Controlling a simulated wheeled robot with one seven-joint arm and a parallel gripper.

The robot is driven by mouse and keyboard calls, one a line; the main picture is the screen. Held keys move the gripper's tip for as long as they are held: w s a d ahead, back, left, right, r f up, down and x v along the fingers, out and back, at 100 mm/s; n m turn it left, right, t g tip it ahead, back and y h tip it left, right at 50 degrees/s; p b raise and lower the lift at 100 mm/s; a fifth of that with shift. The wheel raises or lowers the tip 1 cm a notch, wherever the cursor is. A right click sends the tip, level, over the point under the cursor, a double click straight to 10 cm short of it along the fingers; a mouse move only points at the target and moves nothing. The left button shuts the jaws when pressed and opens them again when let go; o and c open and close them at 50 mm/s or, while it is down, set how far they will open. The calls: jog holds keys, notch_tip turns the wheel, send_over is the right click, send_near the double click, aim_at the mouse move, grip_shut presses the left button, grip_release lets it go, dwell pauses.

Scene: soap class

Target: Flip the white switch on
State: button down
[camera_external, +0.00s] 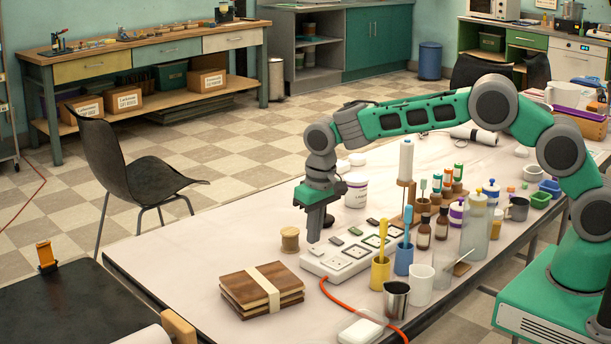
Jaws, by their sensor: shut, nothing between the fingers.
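A long white panel (343,264) with several square plates lies on the table, with an orange cord (338,299) at its near end. Some plates are white and some have dark green or black parts.
A twine spool (290,240) and strapped wooden boards (262,290) lie left of the panel. A yellow cup (380,274), a blue cup (403,260) and a metal jug (396,300) stand close on its right. A white tub (356,192) stands behind.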

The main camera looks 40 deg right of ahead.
jog(key=shift+w+f, duration=0.1)
jog(key=shift+f, duration=0.7)
jog(key=shift+f, duration=0.1)
jog(key=shift+w+f, duration=0.1)
jog(key=shift+f, duration=0.1)
jog(key=shift+r, duration=0.1)
jog(key=shift+s, duration=0.2)
jog(key=shift+s, duration=0.65)
